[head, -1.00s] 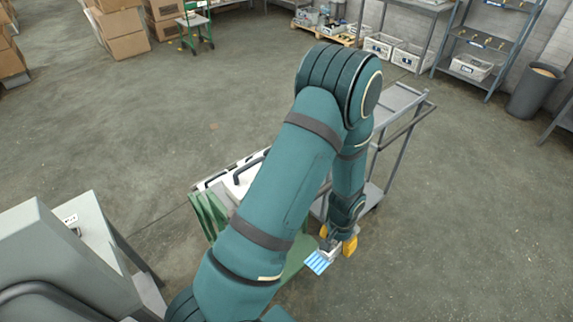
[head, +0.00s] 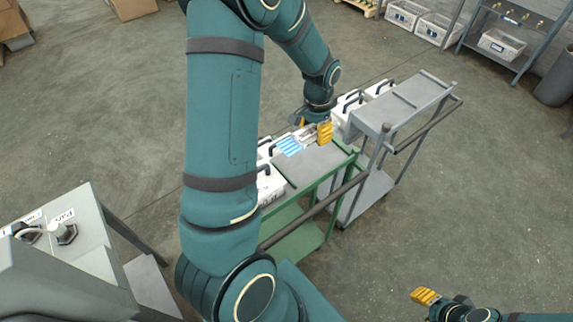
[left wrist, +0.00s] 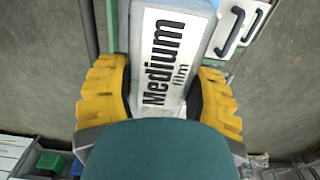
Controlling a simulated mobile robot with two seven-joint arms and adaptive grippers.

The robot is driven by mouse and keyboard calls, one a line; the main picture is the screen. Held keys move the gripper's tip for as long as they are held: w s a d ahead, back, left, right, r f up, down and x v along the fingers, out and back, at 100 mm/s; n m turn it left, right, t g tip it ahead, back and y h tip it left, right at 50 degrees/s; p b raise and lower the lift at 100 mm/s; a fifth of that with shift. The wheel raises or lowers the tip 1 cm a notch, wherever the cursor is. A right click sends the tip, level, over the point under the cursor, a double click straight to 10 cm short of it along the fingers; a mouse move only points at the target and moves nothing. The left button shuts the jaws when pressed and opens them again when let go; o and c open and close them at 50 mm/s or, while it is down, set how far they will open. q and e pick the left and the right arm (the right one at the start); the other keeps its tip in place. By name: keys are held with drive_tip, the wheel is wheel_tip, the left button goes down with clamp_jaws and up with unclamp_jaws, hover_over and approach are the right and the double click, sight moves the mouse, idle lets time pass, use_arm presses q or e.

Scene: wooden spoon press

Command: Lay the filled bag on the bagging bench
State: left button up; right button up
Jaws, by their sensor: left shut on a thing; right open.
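I cannot tell whether the bag touches the cart. In the left wrist view the yellow fingers stand either side of a pale packet labelled "Medium film" (left wrist: 166,55), which seems to be the held bag. My right gripper (head: 426,297) is at the bottom right over bare floor, open and empty. I cannot identify a bagging bench by any sign.
White bins with black handles (head: 268,186) stand beside the green cart's top, partly behind my left arm. A grey cart (head: 378,118) stands close behind. The floor at right is clear.

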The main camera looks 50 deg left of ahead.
use_arm(q)
drive_tip(key=shift+w+a+f, duration=0.2)
drive_tip(key=shift+w+f, duration=0.05)
drive_tip(key=shift+f, duration=0.35)
drive_tip(key=shift+w+a+f, duration=0.15)
drive_tip(key=shift+w+f, duration=0.05)
drive_tip(key=shift+f, duration=0.35)
hover_over(311, 160)
wheel_tip(311, 160, down, 5)
drive_tip(key=shift+w+f+b, duration=0.1)
drive_tip(key=shift+b, duration=0.35)
drive_tip(key=shift+a+f, duration=0.1)
drive_tip(key=shift+f, duration=2.15)
drive_tip(key=shift+r, duration=0.1)
use_arm(e)
drive_tip(key=shift+x, duration=1.05)
drive_tip(key=shift+w, duration=0.2)
use_arm(q)
drive_tip(key=shift+f+b, duration=0.2)
drive_tip(key=shift+b, duration=0.15)
drive_tip(key=o, duration=1)
use_arm(e)
drive_tip(key=shift+f, duration=0.15)
use_arm(q)
drive_tip(key=shift+r, duration=0.1)
